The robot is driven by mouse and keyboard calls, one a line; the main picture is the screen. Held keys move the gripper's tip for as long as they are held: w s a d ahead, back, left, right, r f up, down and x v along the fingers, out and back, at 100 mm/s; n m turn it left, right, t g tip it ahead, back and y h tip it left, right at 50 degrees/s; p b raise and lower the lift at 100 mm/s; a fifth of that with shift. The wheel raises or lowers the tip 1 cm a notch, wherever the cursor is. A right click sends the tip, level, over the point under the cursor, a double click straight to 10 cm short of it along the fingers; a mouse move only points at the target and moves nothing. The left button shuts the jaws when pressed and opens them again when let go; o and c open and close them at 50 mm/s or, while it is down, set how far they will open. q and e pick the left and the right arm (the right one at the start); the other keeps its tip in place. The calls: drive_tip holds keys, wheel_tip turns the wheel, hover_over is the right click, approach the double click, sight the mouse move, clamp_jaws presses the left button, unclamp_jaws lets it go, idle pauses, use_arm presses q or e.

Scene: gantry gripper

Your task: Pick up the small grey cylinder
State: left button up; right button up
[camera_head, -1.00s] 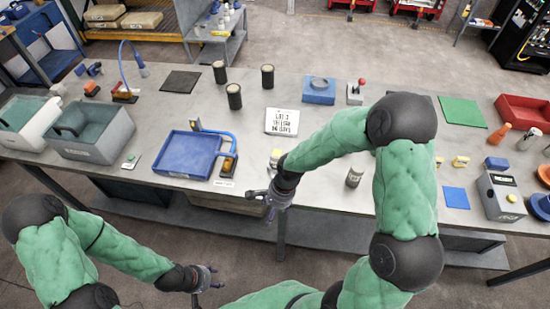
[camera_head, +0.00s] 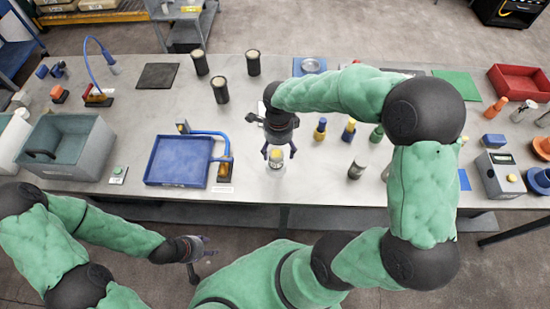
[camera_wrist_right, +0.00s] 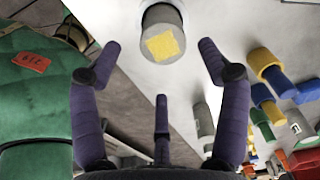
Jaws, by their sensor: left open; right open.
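A small grey cylinder (camera_head: 276,164) with a yellow patch on top stands upright on the grey table (camera_head: 310,185). It also shows in the right wrist view (camera_wrist_right: 155,18), top centre, ahead of the spread fingers. My right gripper (camera_head: 279,151) is open right at this cylinder in the head view, fingertips toward it. Nothing is gripped, and contact cannot be told. A second grey cylinder (camera_head: 356,169) stands further right, and also shows in the right wrist view (camera_wrist_right: 203,121). My left gripper (camera_head: 198,249) is open and empty in front of the table.
A blue tray (camera_head: 180,181) lies to the left. Several colored pegs, including a blue and yellow one (camera_head: 320,129), stand right of the right gripper. Dark cylinders (camera_head: 220,90) stand further back. The table just left of the cylinder is clear.

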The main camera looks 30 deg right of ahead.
sight(276, 153)
drive_tip(key=shift+w+f, duration=0.15)
drive_tip(key=shift+f, duration=0.35)
drive_tip(key=shift+w+f, duration=0.15)
drive_tip(key=shift+f, duration=0.35)
drive_tip(key=shift+s+f, duration=0.1)
drive_tip(key=shift+f, duration=0.4)
drive_tip(key=f, duration=0.4)
drive_tip(key=shift+w+f+b, duration=0.15)
drive_tip(key=shift+w+b, duration=0.1)
drive_tip(key=shift+b, duration=0.05)
clamp_jaws()
